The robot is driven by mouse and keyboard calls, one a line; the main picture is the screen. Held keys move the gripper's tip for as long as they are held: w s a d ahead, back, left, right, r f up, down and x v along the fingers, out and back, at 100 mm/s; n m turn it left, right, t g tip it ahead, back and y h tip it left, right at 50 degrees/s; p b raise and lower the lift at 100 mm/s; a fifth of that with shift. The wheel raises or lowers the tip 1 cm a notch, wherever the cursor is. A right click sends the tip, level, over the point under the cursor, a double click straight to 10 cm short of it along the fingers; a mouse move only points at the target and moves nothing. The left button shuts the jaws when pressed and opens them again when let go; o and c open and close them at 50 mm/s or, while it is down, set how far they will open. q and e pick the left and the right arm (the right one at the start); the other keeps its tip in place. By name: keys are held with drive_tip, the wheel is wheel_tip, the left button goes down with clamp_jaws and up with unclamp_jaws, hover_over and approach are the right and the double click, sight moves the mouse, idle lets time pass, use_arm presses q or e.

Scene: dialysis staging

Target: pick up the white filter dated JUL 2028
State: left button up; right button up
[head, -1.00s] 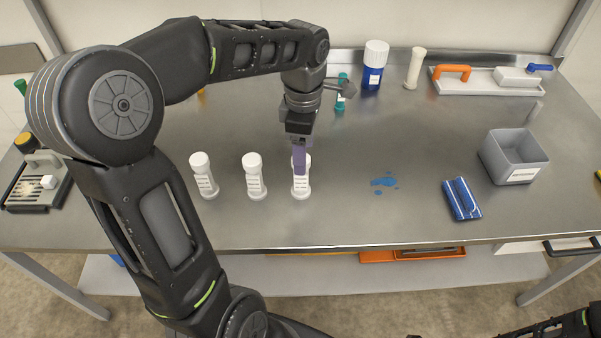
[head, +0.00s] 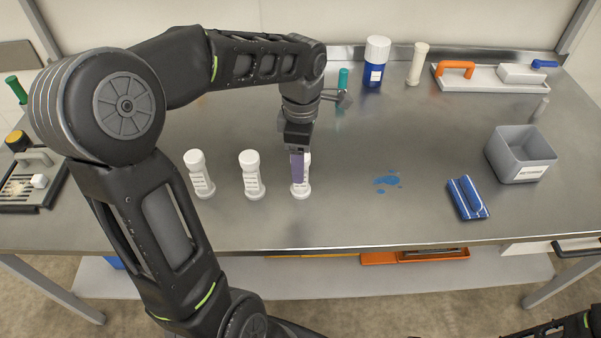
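Three white filters with printed labels stand upright in a row on the steel table: a left one (head: 200,175), a middle one (head: 252,175) and a right one (head: 302,190). The dates on the labels are too small to read. My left gripper (head: 298,168) points down at the right filter, its purple finger covering much of that filter's body and label. I cannot tell whether the fingers are closed on it. The right filter's base is at table level. My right gripper is not in view; only part of my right arm shows at the bottom right corner.
A blue spill (head: 387,181) lies right of the filters, with a folded blue striped cloth (head: 467,198) and a grey bin (head: 520,155) further right. A blue bottle with a white lid (head: 375,62), a cream cylinder (head: 417,64) and a white tray (head: 480,87) stand at the back.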

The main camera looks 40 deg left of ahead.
sight(299, 192)
use_arm(q)
drive_tip(key=shift+f+p, duration=0.35)
drive_tip(key=shift+f, duration=2.25)
clamp_jaws()
